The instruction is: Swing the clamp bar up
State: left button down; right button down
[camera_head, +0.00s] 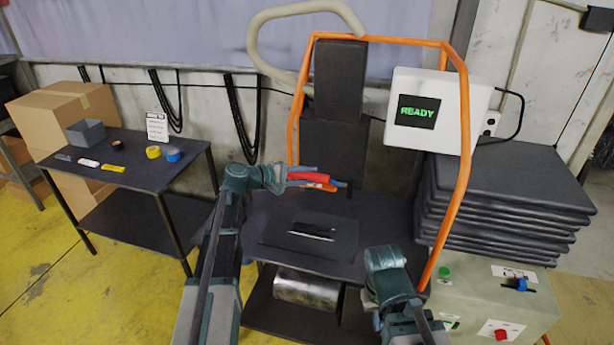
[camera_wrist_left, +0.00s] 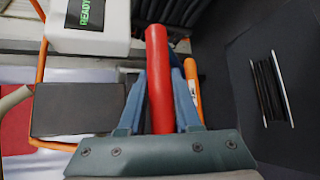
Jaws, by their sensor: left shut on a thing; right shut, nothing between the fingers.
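My left gripper (camera_head: 312,178) is shut on a red bar (camera_head: 306,176), which looks like the clamp bar's grip, in front of the upright black pad. In the left wrist view the red bar (camera_wrist_left: 157,60) lies between the two blue fingers of the gripper (camera_wrist_left: 160,85) and sticks out past their tips. An orange piece (camera_wrist_left: 193,85) shows just right of the fingers there. Where the bar is hinged is hidden. My right gripper (camera_head: 384,258) is at the lower middle, empty, apart from the bar; its fingertips are hard to make out.
A black work table (camera_head: 258,215) carries a dark plate with a slot (camera_head: 312,231). An orange tube frame (camera_head: 462,130) and a white box reading READY (camera_head: 440,105) stand behind. Black pads (camera_head: 510,190) are stacked at right above a control box (camera_head: 480,300). A side table (camera_head: 130,172) stands left.

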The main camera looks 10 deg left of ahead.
pick_arm(q)
jog(key=shift+w+a+r, duration=0.1)
jog(key=shift+w+r, duration=0.15)
jog(key=shift+w, duration=0.05)
jog(key=c, duration=0.7)
grip_release()
jog(key=shift+o, duration=0.5)
jog(key=shift+s, duration=0.1)
jog(key=p+v, duration=0.3)
jog(key=v, duration=1)
jog(key=shift+s+a+p, duration=0.25)
jog(key=shift+a+p, duration=0.05)
jog(key=shift+d, duration=0.1)
